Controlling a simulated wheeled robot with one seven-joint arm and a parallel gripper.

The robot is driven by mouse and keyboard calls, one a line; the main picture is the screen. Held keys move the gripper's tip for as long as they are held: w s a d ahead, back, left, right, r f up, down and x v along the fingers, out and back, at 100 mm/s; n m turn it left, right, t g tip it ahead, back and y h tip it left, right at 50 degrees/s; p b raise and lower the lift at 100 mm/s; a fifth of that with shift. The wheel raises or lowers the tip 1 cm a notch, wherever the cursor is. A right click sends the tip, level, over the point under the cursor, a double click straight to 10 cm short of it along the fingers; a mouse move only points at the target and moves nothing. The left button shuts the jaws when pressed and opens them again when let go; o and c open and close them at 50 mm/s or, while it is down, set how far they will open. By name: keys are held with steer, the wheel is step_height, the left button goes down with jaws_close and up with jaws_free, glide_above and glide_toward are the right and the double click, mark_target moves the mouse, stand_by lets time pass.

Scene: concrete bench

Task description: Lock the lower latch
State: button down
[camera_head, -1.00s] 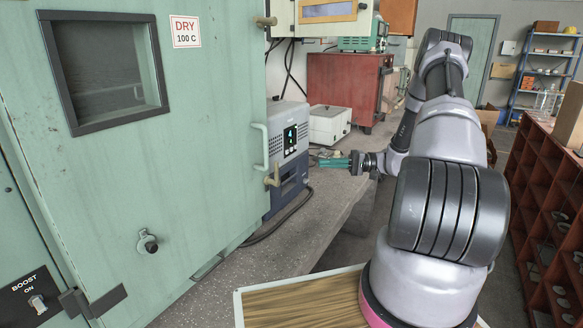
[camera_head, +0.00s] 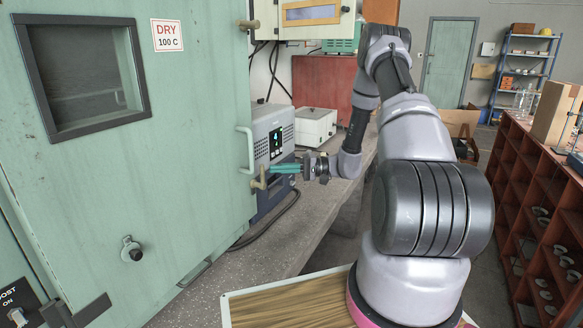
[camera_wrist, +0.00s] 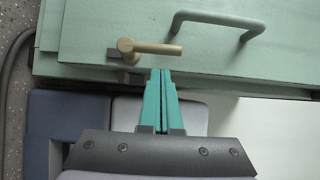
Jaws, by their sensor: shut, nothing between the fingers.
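The lower latch (camera_head: 258,181) is a brass-coloured lever near the right edge of the pale green cabinet door (camera_head: 190,190), below the green pull handle (camera_head: 246,150). In the wrist view the latch (camera_wrist: 152,48) has a round pivot and a bar, pointing towards the handle (camera_wrist: 218,22). My gripper (camera_head: 272,169) has teal fingers, shut and empty, beside the latch. In the wrist view the fingertips (camera_wrist: 160,72) lie just below the bar; I cannot tell whether they touch it.
An upper brass latch (camera_head: 248,24) sits at the door's top right edge. A grey-blue device with a display (camera_head: 275,135) stands close behind my gripper on the concrete bench (camera_head: 215,290). A white box (camera_head: 315,127) and red cabinet (camera_head: 322,82) stand farther back.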

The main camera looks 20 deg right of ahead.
steer(key=shift+s+a, duration=0.5)
steer(key=shift+a, duration=0.3)
